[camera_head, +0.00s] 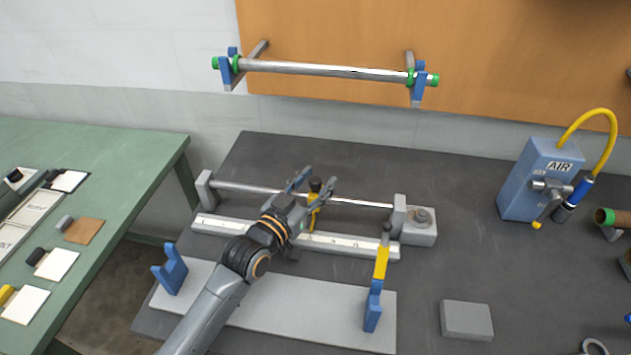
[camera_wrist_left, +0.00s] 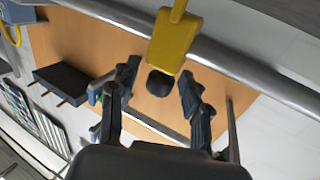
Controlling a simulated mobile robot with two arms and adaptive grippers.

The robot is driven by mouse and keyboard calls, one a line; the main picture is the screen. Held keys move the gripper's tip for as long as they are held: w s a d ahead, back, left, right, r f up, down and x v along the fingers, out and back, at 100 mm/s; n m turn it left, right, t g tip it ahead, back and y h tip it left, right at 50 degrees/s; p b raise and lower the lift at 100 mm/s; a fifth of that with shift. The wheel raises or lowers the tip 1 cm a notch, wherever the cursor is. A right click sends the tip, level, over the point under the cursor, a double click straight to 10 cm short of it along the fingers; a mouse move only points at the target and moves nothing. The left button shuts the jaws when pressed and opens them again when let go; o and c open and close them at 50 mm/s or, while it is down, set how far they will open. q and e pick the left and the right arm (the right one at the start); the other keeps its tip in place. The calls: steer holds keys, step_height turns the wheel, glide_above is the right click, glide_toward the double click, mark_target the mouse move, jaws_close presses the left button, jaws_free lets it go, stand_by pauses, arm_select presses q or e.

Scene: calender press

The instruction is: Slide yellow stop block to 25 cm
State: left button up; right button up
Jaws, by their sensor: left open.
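The yellow stop block (camera_head: 313,214) sits on the thin guide rod (camera_head: 250,189) above the pale ruled bar (camera_head: 345,243), a little right of the rod's middle. Its dark knob (camera_head: 315,184) sticks up on top. My left gripper (camera_head: 314,182) is open, with one finger on each side of the knob. In the left wrist view the yellow block (camera_wrist_left: 173,42) hangs on the rod, and its black knob (camera_wrist_left: 160,83) shows between the open fingers (camera_wrist_left: 159,84). No contact with the knob is visible. The scale marks are too small to read. My right gripper is not in view.
A roller (camera_head: 320,70) hangs on the wall behind. A grey end block (camera_head: 420,226) closes the rod's right end. The blue air box (camera_head: 535,180) stands farther right.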

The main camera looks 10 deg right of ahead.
arm_select(q)
steer(key=shift+s+a+f, duration=0.1)
steer(key=shift+s+a, duration=0.05)
steer(key=shift+a, duration=0.05)
steer(key=v, duration=1.1)
steer(key=shift+s+a, duration=0.2)
